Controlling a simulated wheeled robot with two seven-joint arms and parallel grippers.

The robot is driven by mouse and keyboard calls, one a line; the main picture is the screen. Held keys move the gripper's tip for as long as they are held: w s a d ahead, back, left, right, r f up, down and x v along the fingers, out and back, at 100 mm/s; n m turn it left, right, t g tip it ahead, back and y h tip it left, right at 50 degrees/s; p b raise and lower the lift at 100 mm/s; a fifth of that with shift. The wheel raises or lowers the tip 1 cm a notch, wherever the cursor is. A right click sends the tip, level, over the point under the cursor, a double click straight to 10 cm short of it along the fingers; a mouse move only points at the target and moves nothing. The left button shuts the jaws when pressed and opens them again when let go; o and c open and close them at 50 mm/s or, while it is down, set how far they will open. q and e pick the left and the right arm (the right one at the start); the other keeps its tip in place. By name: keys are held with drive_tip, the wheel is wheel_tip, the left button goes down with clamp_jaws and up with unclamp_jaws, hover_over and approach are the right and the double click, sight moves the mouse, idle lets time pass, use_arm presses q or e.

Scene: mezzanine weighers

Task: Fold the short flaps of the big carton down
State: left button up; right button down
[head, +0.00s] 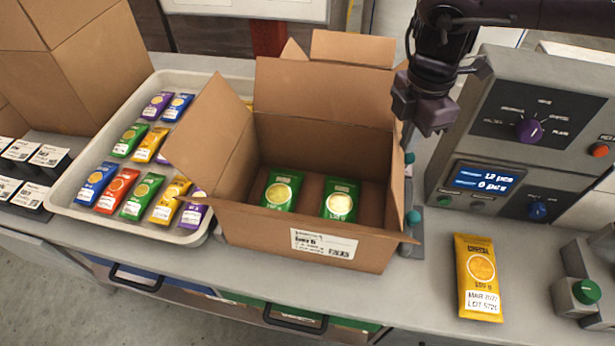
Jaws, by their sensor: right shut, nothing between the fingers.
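The big carton (325,148) stands open in the middle of the bench, with two green packets (281,190) (341,199) inside. Its left short flap (212,128) stands up and leans outward to the left, over the tray's edge. Its right short flap (398,95) is up, seen nearly edge-on and partly hidden by my right gripper (424,122). The rear long flap (325,92) stands upright. My right gripper is shut and empty, just right of the carton's right rear corner; I cannot tell whether it touches the flap. My left gripper is not in view.
A pale tray (62,197) of coloured packets stands left of the carton, with another carton (70,62) behind it. A grey control unit (490,140) stands at right. A yellow packet (479,277) lies on the bench (425,305) near a green button (586,291).

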sight(401, 161)
drive_tip(key=shift+f, duration=0.2)
drive_tip(key=shift+f+b, duration=1.35)
drive_tip(key=shift+f, duration=0.2)
drive_tip(key=shift+r, duration=0.1)
wheel_tip(401, 161, up, 9)
drive_tip(key=p, duration=0.7)
